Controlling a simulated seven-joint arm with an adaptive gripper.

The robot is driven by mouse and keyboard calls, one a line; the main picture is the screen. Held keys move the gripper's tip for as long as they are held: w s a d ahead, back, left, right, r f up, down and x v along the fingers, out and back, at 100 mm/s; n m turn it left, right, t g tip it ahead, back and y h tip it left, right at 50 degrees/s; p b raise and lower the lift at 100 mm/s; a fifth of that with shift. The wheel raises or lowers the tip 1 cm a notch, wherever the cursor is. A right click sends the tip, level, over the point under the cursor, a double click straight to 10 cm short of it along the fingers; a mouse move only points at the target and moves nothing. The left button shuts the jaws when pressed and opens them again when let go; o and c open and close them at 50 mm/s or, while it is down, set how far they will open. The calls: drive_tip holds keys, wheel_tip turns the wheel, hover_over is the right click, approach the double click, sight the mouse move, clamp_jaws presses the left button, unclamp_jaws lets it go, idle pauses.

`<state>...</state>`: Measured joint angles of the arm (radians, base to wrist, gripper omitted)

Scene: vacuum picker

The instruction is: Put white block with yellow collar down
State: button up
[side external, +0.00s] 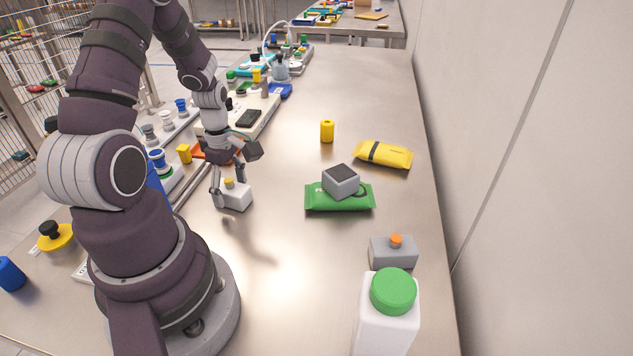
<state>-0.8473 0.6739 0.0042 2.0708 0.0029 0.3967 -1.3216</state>
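The white block with the yellow collar (237,197) is at my gripper (229,188), left of the middle of the steel table (290,235). The small yellow collar shows on its top. My gripper points down, with one finger along the block's left side and the other behind it, so it appears shut on the block. The far finger's contact is partly hidden. Shadows lie on the table below and in front of the block; I cannot tell whether its base touches the table.
A grey block (341,181) sits on a green packet (338,200) to the right. Beyond are a yellow cylinder (327,131) and a yellow packet (383,154). A grey box with an orange knob (392,252) and a green-capped white bottle (385,325) stand front right. Equipment lines the left.

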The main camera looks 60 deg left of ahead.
sight(228, 180)
drive_tip(key=r, duration=1)
drive_tip(key=shift+a, duration=0.4)
drive_tip(key=w+d+r+m+t, duration=0.1)
drive_tip(key=d+r+m, duration=0.2)
drive_tip(key=d+m, duration=0.2)
drive_tip(key=w+d+r+m+t+y, duration=0.1)
drive_tip(key=d+r+m, duration=0.3)
drive_tip(key=m, duration=0.5)
drive_tip(key=shift+w+d+r+t, duration=0.25)
drive_tip(key=shift+w+d+t, duration=0.35)
drive_tip(key=shift+d, duration=0.45)
drive_tip(key=shift+o, duration=0.3)
drive_tip(key=s+d+r+m+t+h, duration=0.1)
drive_tip(key=d+r+m+t, duration=0.1)
drive_tip(key=d+m, duration=0.4)
drive_tip(key=m, duration=0.4)
drive_tip(key=shift+s+d, duration=0.3)
drive_tip(key=shift+s, duration=0.05)
drive_tip(key=shift+o, duration=0.5)
drive_tip(key=shift+s+d+m, duration=0.15)
drive_tip(key=shift+d+m, duration=0.1)
drive_tip(key=shift+m, duration=0.25)
